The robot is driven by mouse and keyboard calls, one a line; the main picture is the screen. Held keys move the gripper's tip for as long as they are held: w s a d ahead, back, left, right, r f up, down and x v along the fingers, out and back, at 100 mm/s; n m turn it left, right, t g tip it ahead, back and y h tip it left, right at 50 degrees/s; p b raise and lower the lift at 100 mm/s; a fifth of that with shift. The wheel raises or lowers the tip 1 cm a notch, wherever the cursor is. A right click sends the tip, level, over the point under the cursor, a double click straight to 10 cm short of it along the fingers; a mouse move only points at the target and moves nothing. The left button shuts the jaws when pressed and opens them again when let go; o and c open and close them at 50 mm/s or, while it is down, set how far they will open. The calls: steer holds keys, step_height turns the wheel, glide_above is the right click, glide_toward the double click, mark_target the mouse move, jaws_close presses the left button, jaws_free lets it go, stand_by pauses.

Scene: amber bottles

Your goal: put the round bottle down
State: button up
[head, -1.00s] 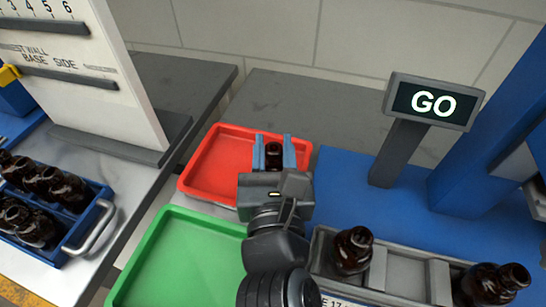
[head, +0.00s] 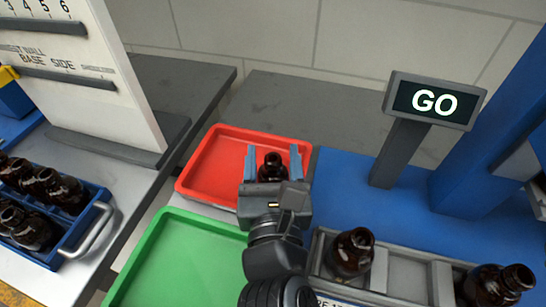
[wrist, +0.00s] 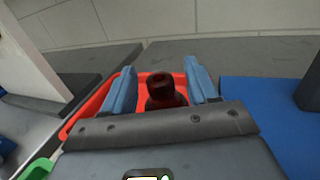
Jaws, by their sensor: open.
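A dark amber bottle (head: 272,167) stands upright at the red tray (head: 210,165), toward the tray's right side. My gripper (head: 272,162) is open, with one blue finger on each side of the bottle and a visible gap to it. In the wrist view the bottle (wrist: 162,90) stands between the two spread fingers (wrist: 160,88). Its lower part is hidden by my gripper body, so I cannot see its base or its shape fully.
A green tray (head: 180,262) lies in front of the red one. A grey rack (head: 395,275) at right holds dark bottles (head: 350,252). A blue crate (head: 75,240) of several bottles stands at left. A sign (head: 433,102) reads GO.

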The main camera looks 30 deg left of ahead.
steer(key=shift+r, duration=0.15)
steer(key=b+v, duration=0.1)
steer(key=v, duration=1.1)
